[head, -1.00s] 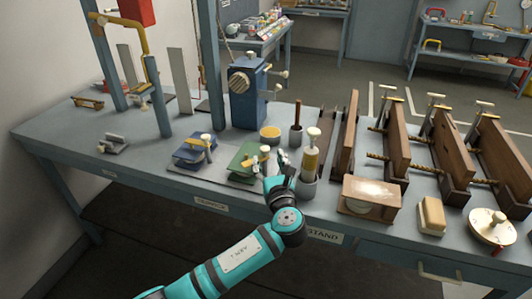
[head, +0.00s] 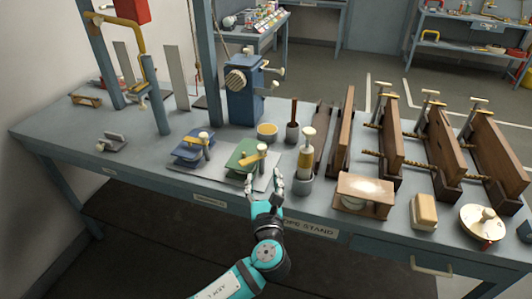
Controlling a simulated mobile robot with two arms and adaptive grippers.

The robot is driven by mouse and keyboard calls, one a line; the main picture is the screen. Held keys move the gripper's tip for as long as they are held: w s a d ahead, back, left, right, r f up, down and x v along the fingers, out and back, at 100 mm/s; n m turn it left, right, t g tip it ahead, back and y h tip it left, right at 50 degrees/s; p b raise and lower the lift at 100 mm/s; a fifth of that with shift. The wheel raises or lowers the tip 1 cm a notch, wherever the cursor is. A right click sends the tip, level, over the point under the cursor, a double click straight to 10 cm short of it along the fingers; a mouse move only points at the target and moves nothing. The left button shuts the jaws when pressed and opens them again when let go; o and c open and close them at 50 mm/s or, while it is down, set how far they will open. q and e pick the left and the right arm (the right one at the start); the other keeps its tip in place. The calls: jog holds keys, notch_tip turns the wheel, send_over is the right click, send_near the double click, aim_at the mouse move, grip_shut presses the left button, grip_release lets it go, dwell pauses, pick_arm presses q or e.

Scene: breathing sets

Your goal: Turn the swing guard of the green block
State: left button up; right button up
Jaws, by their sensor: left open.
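The green block (head: 242,149) sits on a grey plate near the middle of the bench. Its yellow swing guard (head: 250,160) lies across the front of its top, slanting down to the left from a post with a pale knob (head: 262,149). My left gripper (head: 264,182) is open and empty just in front of the block, its fingers pointing up the picture towards the guard. The fingers look apart from the guard, though the exact gap is hard to judge. My right gripper is not in view.
A blue block (head: 190,147) with its own yellow guard stands to the left. A yellow-handled tool in a grey pot (head: 303,185) stands close to the right of my gripper. A yellow bowl (head: 267,132) is behind. The bench front left of my gripper is clear.

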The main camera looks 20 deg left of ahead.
aim_at(261, 151)
pick_arm(q)
jog(key=s+a+r+m+t+h+p, duration=0.1)
jog(key=s+a+r+m+h+p, duration=0.15)
jog(key=s+h+p, duration=0.35)
jog(key=shift+m+y, duration=0.4)
jog(key=shift+m, duration=0.15)
jog(key=w, duration=0.5)
jog(key=w+a+f, duration=0.1)
jog(key=w, duration=1.1)
jog(key=shift+a+f, duration=0.25)
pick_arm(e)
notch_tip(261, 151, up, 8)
pick_arm(q)
jog(key=shift+c, duration=0.4)
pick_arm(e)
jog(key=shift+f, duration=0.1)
pick_arm(q)
grip_shut()
